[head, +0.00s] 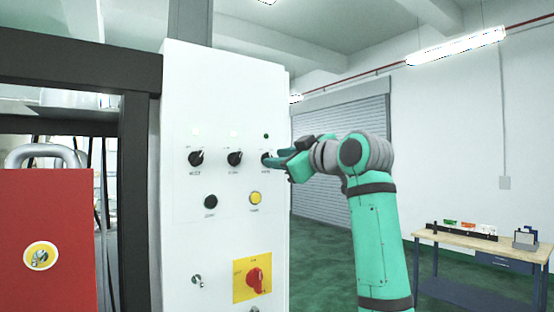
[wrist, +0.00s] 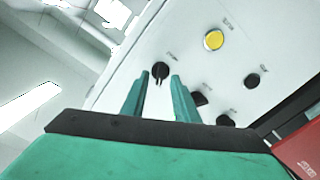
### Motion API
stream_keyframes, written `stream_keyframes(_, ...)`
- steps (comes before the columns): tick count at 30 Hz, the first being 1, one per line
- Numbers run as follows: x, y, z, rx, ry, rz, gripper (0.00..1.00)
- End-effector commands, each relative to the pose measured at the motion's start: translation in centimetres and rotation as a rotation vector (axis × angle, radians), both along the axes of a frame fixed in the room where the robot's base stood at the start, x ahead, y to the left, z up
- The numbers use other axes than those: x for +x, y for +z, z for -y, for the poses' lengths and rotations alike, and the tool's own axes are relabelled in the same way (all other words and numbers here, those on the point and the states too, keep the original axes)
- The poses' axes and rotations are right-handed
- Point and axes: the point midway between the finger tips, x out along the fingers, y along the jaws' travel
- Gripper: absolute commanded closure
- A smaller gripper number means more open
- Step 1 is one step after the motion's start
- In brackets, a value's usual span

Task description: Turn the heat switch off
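A white control panel (head: 225,100) carries a row of three black rotary switches: left (head: 196,158), middle (head: 235,158) and right (head: 266,159). Their labels are too small to read, so I cannot tell which is the heat switch. My gripper (head: 277,160) is at the right switch and partly covers it in the head view. In the wrist view, my gripper (wrist: 160,77) has its two green fingers apart, with that switch (wrist: 160,69) showing between the tips. I cannot tell whether the fingers touch it. The other switches lie to the right, the middle one partly behind a finger.
Below are a black button (head: 210,201), a yellow button (head: 256,198), a key switch (head: 197,281) and a red main switch (head: 258,279) on a yellow plate. A red box (head: 45,220) stands left. A workbench (head: 480,243) stands at right; open floor lies between.

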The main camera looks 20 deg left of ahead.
Motion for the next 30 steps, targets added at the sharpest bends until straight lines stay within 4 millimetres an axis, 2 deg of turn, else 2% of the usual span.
stream_keyframes(9,-3.6,0.0,4.6,0.001,-0.001,0.002,0.73)
stream_keyframes(15,-5.3,0.0,6.7,0.0,0.0,0.002,0.73)
stream_keyframes(21,-5.9,0.0,7.4,0.0,0.0,0.0,0.73)
stream_keyframes(30,-6.0,0.0,7.5,0.0,0.0,0.0,0.73)
